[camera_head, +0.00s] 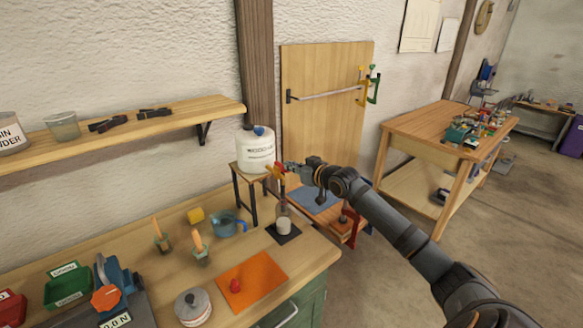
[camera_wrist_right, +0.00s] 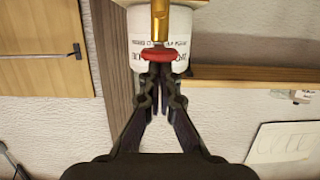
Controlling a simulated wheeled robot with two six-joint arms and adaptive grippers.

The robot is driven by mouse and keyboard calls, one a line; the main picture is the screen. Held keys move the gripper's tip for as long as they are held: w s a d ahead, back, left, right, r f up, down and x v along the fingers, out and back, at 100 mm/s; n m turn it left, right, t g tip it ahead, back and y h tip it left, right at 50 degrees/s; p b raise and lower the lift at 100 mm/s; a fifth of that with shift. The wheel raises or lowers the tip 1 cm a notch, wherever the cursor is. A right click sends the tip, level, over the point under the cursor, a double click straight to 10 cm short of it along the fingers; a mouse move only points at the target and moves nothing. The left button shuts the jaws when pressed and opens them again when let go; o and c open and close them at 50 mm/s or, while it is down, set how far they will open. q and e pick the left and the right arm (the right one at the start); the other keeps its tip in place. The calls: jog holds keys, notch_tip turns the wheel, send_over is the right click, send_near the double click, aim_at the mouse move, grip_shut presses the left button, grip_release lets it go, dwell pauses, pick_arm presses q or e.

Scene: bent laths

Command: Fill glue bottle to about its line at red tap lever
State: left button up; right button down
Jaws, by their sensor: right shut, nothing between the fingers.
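A white glue container (camera_head: 255,150) with a printed label stands on a small wooden stand. At its front right is a brass-yellow tap with a red lever (camera_head: 280,168). The glue bottle (camera_head: 284,226) stands upright on a dark pad below the tap; its lower part looks white and its upper part clear. Its line is too small to make out. My right gripper (camera_head: 295,170) is shut and empty at the lever. In the wrist view its fingertips (camera_wrist_right: 160,77) are together right at the red lever (camera_wrist_right: 146,56), below the brass spout (camera_wrist_right: 160,20). My left gripper is not in view.
On the bench are an orange mat (camera_head: 252,286), a blue jug (camera_head: 228,224), a grey-lidded tin (camera_head: 193,307) and brushes. A wall shelf (camera_head: 120,130) hangs at left. A second table (camera_head: 440,127) stands at right, with open floor before it.

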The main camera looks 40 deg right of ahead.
pick_arm(q)
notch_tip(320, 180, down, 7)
jog(key=b, duration=0.7)
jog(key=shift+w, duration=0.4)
pick_arm(e)
jog(key=f+t, duration=0.2)
jog(key=f, duration=0.1)
jog(key=shift+s+t, duration=0.4)
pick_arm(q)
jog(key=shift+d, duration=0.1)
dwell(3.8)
